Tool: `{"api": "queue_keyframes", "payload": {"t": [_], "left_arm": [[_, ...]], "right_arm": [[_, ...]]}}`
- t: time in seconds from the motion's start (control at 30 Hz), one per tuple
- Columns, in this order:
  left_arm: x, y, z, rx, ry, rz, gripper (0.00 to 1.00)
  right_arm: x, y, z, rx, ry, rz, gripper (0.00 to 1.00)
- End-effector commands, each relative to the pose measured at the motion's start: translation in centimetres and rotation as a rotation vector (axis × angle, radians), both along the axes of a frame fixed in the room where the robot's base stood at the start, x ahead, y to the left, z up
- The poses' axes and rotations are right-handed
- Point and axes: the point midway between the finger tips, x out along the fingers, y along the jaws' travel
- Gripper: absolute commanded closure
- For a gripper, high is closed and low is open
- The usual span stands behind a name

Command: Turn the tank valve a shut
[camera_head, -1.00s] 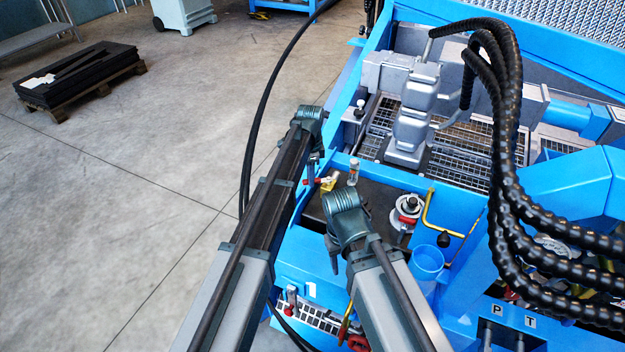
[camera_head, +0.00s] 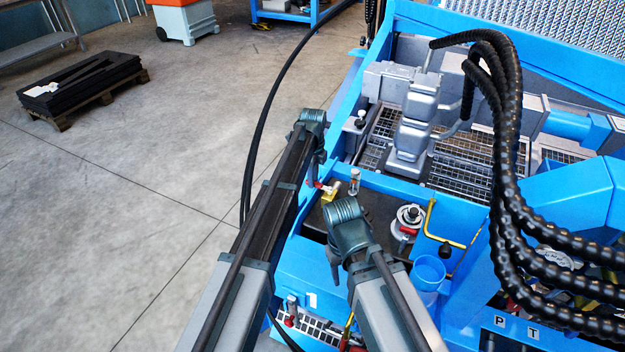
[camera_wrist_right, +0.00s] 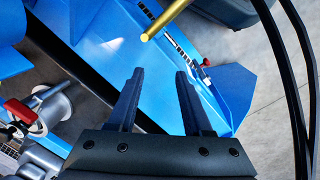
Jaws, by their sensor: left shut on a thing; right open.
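A brass valve (camera_head: 331,192) with a small red lever (camera_head: 320,185) stands at the left edge of the blue machine's dark tank top. My left gripper (camera_head: 319,178) points down at this lever and is shut on it, though the fingertips are small and partly hidden. A second valve, silver with a red handle (camera_head: 408,229), stands farther right; its red handle also shows in the right wrist view (camera_wrist_right: 20,111). No label tells which valve is a. My right gripper (camera_head: 334,268) hangs over the tank's near edge, open and empty; its spread fingers show in the right wrist view (camera_wrist_right: 157,78).
A bent yellow rod (camera_head: 431,225) and a blue cup (camera_head: 428,272) are right of my right arm. Thick black hoses (camera_head: 510,170) arch over the machine's right side. A silver block (camera_head: 412,125) stands on the grating behind. Open floor (camera_head: 150,180) lies left.

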Motion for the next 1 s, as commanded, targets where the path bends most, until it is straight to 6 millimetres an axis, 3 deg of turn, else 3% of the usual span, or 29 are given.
{"api": "queue_keyframes", "payload": {"t": [0.47, 0.5, 0.67, 1.0], "left_arm": [[0.17, -0.06, 0.01, 0.0, -0.002, -0.016, 1.0], [0.17, -0.06, 0.01, 0.0, -0.002, -0.015, 0.74], [0.15, -0.06, 0.01, 0.001, -0.001, -0.014, 0.45], [0.09, -0.05, 0.09, 0.0, 0.0, -0.013, 0.45]], "right_arm": [[0.0, 0.0, 0.01, 0.0, 0.0, 0.0, 0.5], [0.0, 0.0, 0.01, 0.0, 0.0, 0.0, 0.5], [0.0, 0.0, 0.01, 0.0, 0.0, 0.0, 0.5], [0.0, 0.0, 0.09, 0.0, 0.0, 0.0, 0.5]]}}
